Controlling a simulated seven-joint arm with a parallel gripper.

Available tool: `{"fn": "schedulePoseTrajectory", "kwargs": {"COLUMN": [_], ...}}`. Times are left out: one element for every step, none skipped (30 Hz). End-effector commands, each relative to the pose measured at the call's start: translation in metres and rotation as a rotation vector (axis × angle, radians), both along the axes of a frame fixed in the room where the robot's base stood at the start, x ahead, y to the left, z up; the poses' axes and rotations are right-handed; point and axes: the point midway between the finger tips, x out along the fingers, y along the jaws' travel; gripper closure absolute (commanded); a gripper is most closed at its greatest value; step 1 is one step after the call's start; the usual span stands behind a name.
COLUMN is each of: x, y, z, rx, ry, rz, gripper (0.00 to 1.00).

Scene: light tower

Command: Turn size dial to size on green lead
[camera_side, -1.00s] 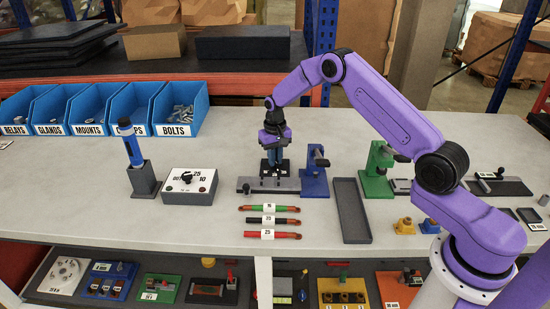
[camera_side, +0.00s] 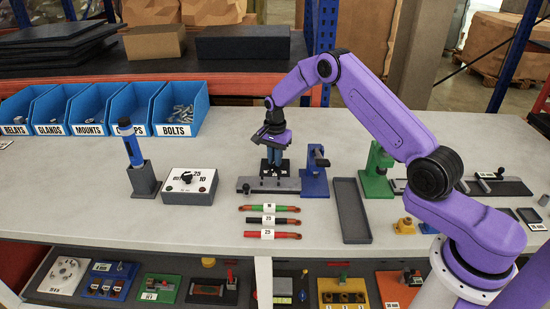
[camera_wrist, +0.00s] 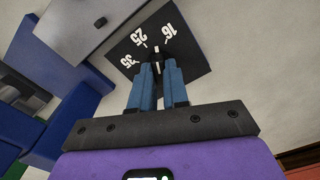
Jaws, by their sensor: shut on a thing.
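My gripper (camera_side: 275,160) points down over the size dial and is shut on its dark knob. In the wrist view, my blue fingers (camera_wrist: 160,88) sit on both sides of the knob (camera_wrist: 157,62). The dial's black plate (camera_wrist: 190,58) carries the white marks 35, 25 and 16. A white line on the knob points towards the side with 25 and 16; I cannot tell exactly which mark it meets. The green lead (camera_side: 285,208) lies on the bench in front, with a small white label that seems to read 16.
A black lead (camera_side: 289,221) and a red lead (camera_side: 288,235) lie in front of the green one. A grey bar fixture (camera_side: 249,186) and a blue stand (camera_side: 314,180) are close to the dial. A grey tray (camera_side: 350,212) lies to the right, a switch box (camera_side: 188,196) to the left.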

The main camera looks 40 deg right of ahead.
Motion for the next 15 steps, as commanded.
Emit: {"fn": "schedulePoseTrajectory", "kwargs": {"x": [-0.0003,-0.0002,-0.0002,-0.0002,-0.0002,-0.0002,-0.0001,-0.0001,-0.0001,-0.0001,-0.0001,0.0000,0.0001,0.0001,0.0001], "y": [0.0008,0.0007,0.0003,0.0002,0.0002,0.0005,0.0006,0.0006,0.0005,0.0005,0.0005,0.0004,0.0004,0.0004,0.0004], "z": [0.0002,0.0002,0.0002,0.0002,0.0003,0.0003,0.0003,0.0003,0.0003,0.0003,0.0003,0.0003,0.0003,0.0003,0.0003], "rx": [0.001,0.001,0.001,0.001,0.001,0.001,0.001,0.001,0.001,0.001,0.001,0.001,0.001,0.001,0.001], "ry": [0.001,0.001,0.001,0.001,0.001,0.001,0.001,0.001,0.001,0.001,0.001,0.001,0.001,0.001,0.001], "rz": [-0.043,-0.070,-0.105,-0.131,-0.156,-0.187,-0.208,-0.230,-0.258,-0.277,-0.295,-0.318,-0.333,-0.348,-0.365], "gripper": [1.00,1.00,1.00,1.00,1.00,1.00,1.00,1.00,1.00,1.00,1.00,1.00,1.00,1.00,1.00]}}
